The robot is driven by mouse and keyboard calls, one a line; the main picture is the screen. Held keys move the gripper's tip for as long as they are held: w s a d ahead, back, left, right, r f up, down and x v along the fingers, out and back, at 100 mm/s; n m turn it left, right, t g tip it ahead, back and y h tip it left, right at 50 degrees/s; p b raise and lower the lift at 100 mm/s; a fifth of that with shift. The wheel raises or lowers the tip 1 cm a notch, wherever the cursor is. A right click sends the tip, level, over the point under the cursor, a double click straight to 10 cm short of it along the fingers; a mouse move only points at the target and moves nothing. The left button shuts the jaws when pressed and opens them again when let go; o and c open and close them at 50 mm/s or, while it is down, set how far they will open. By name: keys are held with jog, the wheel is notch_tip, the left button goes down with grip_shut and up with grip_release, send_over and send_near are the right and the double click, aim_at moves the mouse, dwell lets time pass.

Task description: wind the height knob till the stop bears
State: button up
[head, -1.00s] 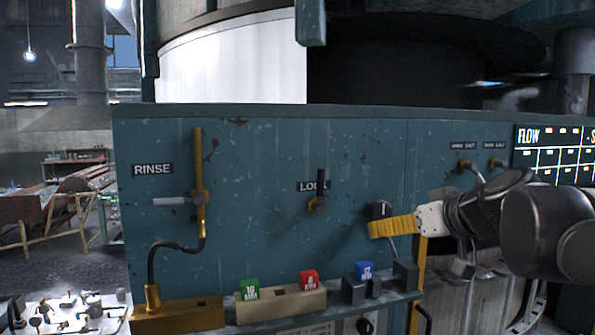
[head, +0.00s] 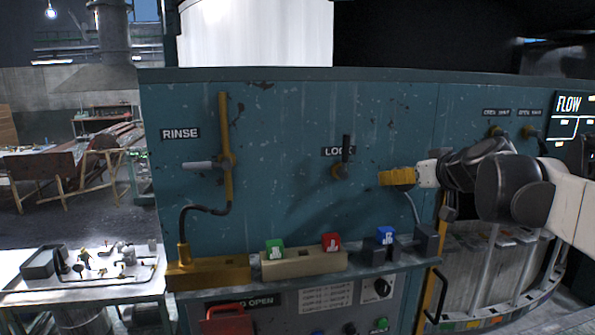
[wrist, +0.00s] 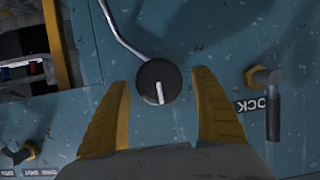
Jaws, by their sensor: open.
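My gripper (head: 388,177) is at the teal panel, right of the LOCK lever, and hides the panel behind it in the head view. In the wrist view my gripper (wrist: 161,80) is open, with its two yellow fingers apart. A round dark knob (wrist: 149,84) with a white pointer mark shows between the fingertips. Gaps show on both sides of the knob; how deep the fingers reach is unclear. A thin metal rod (wrist: 122,32) runs from the knob. No label for this knob and no stop can be made out.
The LOCK lever (head: 346,148) is close to the left of my gripper, and right of it in the wrist view (wrist: 272,110). The RINSE lever (head: 227,150) is farther left. A ledge below carries green (head: 275,249), red (head: 331,242) and blue (head: 386,236) blocks.

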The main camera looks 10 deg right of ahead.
jog(key=c, duration=1.2)
jog(key=m+y, duration=0.1)
jog(key=m+y+b, duration=0.1)
jog(key=shift+d+m, duration=0.2)
jog(key=shift+m, duration=0.1)
jog(key=shift+m+y+b, duration=0.5)
jog(key=shift+m+y, duration=0.3)
jog(key=shift+m, duration=0.5)
jog(key=o, duration=1.2)
